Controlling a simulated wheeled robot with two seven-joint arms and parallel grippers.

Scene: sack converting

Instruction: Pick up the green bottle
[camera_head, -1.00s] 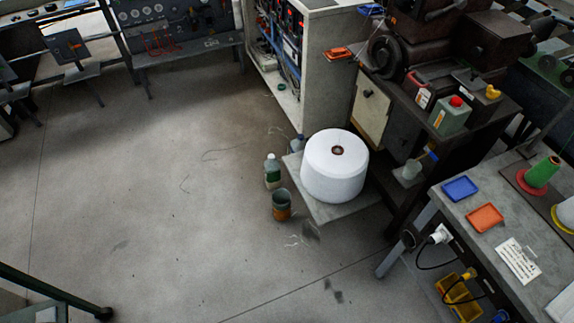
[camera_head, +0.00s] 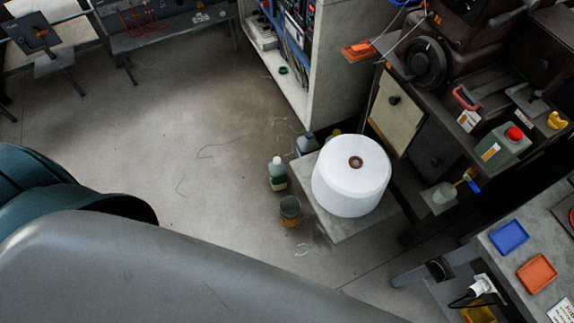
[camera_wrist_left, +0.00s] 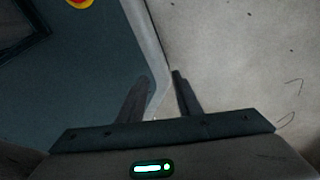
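A small bottle with a pale cap and a green lower part (camera_head: 277,175) stands upright on the floor, left of a big white roll. A green canister with a red cap (camera_head: 505,146) stands on the dark workbench at the right. My left gripper (camera_wrist_left: 161,78) shows in the left wrist view with its two fingers apart and nothing between them, above bare floor and a dark blue-grey surface. The bottle is not in that wrist view. A large grey arm link of mine fills the lower left of the head view. My right gripper is in neither view.
A cup-like pot (camera_head: 290,211) stands just below the bottle. The white roll (camera_head: 350,190) rests on a low slab (camera_head: 343,231) right beside them. An open cabinet (camera_head: 325,80) stands behind. The floor (camera_head: 195,130) left of the bottle is mostly clear.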

